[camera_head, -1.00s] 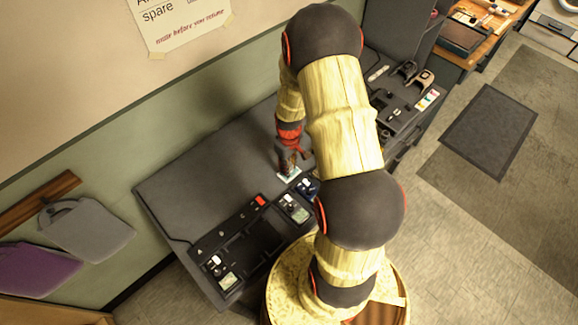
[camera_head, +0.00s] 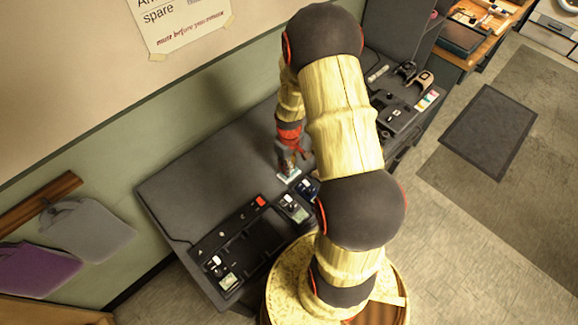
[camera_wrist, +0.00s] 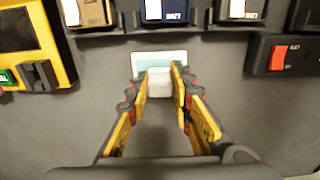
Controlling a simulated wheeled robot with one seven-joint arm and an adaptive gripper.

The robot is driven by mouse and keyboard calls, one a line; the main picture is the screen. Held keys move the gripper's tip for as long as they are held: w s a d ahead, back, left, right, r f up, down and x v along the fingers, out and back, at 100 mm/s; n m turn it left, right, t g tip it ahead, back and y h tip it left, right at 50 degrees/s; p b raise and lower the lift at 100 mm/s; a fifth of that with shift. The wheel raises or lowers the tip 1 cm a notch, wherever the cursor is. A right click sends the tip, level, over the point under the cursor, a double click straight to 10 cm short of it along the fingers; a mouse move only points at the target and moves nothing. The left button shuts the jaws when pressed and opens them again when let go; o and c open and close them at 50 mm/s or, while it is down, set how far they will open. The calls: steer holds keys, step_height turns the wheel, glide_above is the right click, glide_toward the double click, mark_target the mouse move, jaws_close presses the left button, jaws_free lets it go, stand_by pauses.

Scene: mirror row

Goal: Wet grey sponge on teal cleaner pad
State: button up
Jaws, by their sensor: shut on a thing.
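The grey sponge (camera_wrist: 159,86) is a small pale block between my fingertips in the wrist view. My gripper (camera_wrist: 160,78) is shut on it, one finger on each side. The teal cleaner pad (camera_wrist: 160,57) is a white-edged pale teal card on the dark worktop, just beyond and partly behind the sponge. In the head view the pad (camera_head: 289,176) lies under my gripper (camera_head: 288,163), and the sponge is too small to make out there. I cannot tell whether the sponge touches the pad.
A dark tray with labelled bottles (camera_wrist: 165,10) lies past the pad. A yellow-framed device (camera_wrist: 35,45) is at left and a black box with a red switch (camera_wrist: 283,56) at right in the wrist view. The worktop (camera_head: 215,165) left of my gripper is clear.

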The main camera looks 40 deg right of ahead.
steer(key=shift+r+p, duration=2)
steer(key=shift+r, duration=1.2)
